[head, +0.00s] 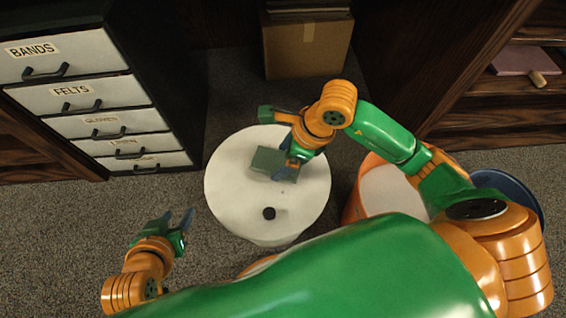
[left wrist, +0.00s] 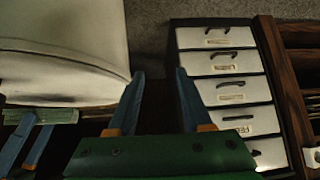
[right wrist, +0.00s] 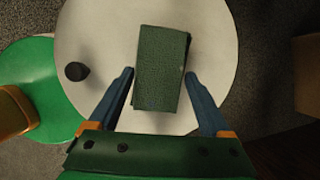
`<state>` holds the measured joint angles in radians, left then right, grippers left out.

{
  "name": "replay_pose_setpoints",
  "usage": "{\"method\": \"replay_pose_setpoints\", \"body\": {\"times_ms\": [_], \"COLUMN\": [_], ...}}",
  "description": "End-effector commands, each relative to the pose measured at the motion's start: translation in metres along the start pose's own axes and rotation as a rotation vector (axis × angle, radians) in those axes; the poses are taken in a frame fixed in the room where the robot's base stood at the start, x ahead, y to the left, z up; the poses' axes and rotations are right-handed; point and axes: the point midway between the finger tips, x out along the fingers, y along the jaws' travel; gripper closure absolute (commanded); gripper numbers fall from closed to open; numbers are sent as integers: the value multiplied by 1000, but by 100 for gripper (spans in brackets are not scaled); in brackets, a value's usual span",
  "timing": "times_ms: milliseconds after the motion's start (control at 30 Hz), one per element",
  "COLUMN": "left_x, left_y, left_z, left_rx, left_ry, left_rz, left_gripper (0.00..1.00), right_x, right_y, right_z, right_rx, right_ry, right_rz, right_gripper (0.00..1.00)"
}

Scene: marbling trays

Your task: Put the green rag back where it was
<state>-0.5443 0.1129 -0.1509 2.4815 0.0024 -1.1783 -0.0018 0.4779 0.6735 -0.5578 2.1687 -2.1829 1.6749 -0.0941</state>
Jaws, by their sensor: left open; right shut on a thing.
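The green rag (head: 268,163) is a folded dark-green rectangle over the round white top (head: 232,205). In the right wrist view the rag (right wrist: 160,75) lies between the fingers of my right gripper (right wrist: 159,76), which is shut on its two long sides. In the head view my right gripper (head: 286,165) hides the rag's right part. I cannot tell whether the rag touches the white top or is just above it. My left gripper (head: 177,219) is open and empty, left of and in front of the white top; its fingers (left wrist: 159,77) also show apart in the left wrist view.
A small black knob-like object (head: 269,213) sits on the white top. A labelled drawer cabinet (head: 85,92) stands back left, drawers shut. A cardboard box (head: 305,48) is behind. An orange-rimmed tub (head: 357,203) and a blue one (head: 520,188) stand right. A shelf (head: 490,100) is back right.

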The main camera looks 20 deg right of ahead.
Motion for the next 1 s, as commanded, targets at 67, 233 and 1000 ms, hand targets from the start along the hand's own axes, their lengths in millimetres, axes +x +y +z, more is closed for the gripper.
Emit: {"method": "replay_pose_setpoints", "body": {"times_ms": [67,233,1000], "left_x": [4,-5,-13], "left_y": [2,7,9], "left_z": [-26,-75,-95], "left_rx": [6,15,18], "left_ry": [139,384,483], "left_rz": [4,13,16], "left_gripper": [50,50,50], "right_x": [10,21,23], "right_y": [1,1,1], "right_z": [-5,-9,-10], "right_rx": [0,1,0], "right_ry": [0,-1,-1], "right_rz": [1,0,-1], "right_gripper": [40,40,0]}}
